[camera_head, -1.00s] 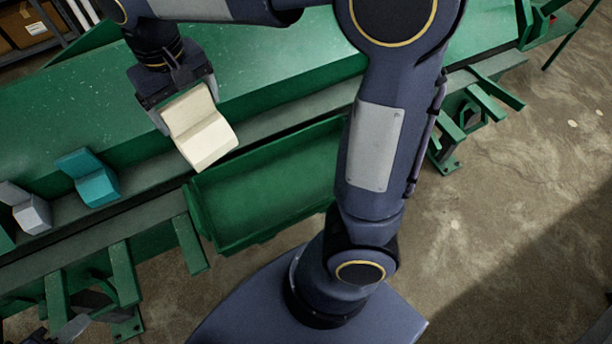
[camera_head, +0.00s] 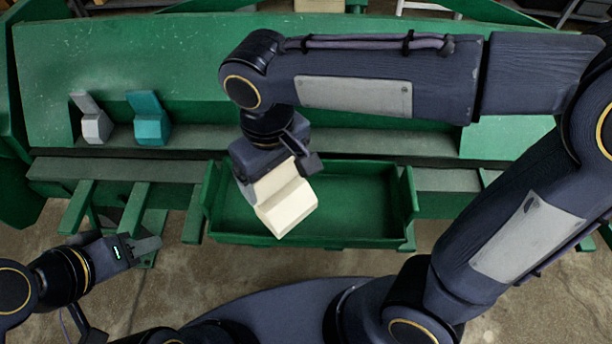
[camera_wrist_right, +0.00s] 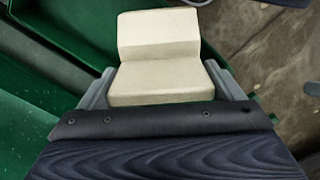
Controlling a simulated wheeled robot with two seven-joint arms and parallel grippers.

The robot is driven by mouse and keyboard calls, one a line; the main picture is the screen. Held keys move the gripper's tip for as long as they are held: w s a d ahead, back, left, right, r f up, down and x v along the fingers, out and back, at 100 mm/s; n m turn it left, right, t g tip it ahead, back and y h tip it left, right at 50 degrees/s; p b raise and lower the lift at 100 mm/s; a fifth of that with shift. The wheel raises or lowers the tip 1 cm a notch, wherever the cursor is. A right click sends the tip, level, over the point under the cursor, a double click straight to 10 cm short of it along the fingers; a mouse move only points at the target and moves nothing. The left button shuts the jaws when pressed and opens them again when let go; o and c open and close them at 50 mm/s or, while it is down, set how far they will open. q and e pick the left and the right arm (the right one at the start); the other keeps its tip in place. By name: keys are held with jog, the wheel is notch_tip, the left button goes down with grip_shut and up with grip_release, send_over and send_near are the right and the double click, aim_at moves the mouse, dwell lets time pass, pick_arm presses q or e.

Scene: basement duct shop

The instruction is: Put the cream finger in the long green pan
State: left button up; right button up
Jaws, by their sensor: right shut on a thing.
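The cream finger (camera_head: 287,205) is an angled cream block held in my right gripper (camera_head: 272,186), which is shut on it. In the head view it hangs over the left part of the long green pan (camera_head: 345,240). The pan is an open green trough at the front of the green machine, and its visible floor is bare. In the right wrist view the cream finger (camera_wrist_right: 160,60) sits between the two grey fingers. My left gripper (camera_head: 148,246) is low at the left, away from the pan; its jaw opening is unclear.
A grey finger (camera_head: 95,122) and a teal finger (camera_head: 150,122) stand on the ledge left of the pan. Green brackets (camera_head: 135,210) stick out below the ledge. The bare ledge (camera_head: 400,143) runs behind the pan.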

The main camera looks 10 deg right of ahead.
jog(key=w+d+f, duration=0.4)
jog(key=d+f, duration=0.1)
jog(key=f, duration=0.5)
jog(key=shift+w+d, duration=0.2)
jog(key=shift+w, duration=0.2)
jog(key=o, duration=1.2)
jog(key=shift+f, duration=0.1)
